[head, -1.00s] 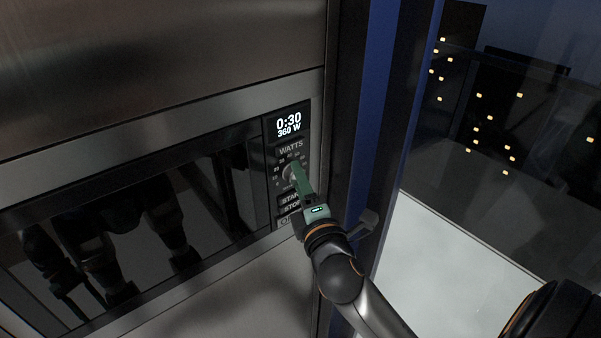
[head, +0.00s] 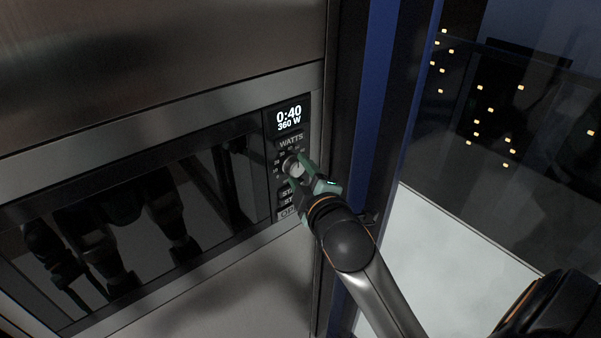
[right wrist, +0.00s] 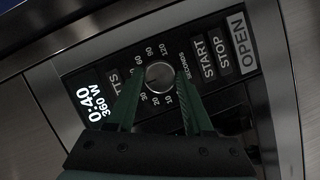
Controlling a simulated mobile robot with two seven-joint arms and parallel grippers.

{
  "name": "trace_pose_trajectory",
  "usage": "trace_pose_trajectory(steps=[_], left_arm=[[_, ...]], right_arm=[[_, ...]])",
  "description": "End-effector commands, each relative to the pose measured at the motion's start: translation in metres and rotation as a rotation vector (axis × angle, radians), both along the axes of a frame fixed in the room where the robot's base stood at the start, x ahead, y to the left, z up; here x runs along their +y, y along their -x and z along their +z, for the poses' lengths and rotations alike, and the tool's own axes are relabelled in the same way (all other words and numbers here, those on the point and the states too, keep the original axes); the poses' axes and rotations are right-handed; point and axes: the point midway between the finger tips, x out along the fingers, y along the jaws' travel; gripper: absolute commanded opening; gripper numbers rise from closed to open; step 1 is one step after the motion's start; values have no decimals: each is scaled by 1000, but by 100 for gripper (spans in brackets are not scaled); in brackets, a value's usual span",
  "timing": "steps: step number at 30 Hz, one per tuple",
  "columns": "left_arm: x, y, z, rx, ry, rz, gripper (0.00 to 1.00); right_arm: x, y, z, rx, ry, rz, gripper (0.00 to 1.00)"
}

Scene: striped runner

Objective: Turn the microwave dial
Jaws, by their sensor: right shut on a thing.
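The microwave dial (head: 292,168) is a small round silver knob on the black control panel, ringed by seconds numbers. It also shows in the right wrist view (right wrist: 159,76). My right gripper (head: 298,170) has its green fingers on either side of the dial and is shut on it. In the right wrist view the two fingers (right wrist: 160,78) flank the knob left and right. The display (head: 289,118) above reads 0:40 and 360 W. My left gripper is not in view; only dark reflections of the robot show in the microwave door (head: 130,220).
START (right wrist: 202,58) and STOP (right wrist: 220,50) buttons and an OPEN button (right wrist: 241,40) sit beside the dial. A dark blue upright panel (head: 378,110) stands close right of the microwave. A pale surface (head: 455,270) lies farther right.

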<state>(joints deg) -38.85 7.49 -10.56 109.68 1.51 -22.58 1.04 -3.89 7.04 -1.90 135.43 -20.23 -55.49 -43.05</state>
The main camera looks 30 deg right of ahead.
Motion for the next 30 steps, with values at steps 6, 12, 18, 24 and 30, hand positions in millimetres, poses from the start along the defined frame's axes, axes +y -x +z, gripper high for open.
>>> trace_pose_trajectory(steps=[6,12,18,24,30], left_arm=[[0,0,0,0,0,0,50],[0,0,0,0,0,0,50],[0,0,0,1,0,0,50],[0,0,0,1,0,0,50],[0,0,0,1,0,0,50]], right_arm=[[-1,0,1,-2,-8,-1,0],[-1,0,1,-3,-6,-2,0],[0,0,1,-2,-7,-1,72],[0,0,0,-1,-6,-1,82],[0,0,0,0,-6,0,82]])
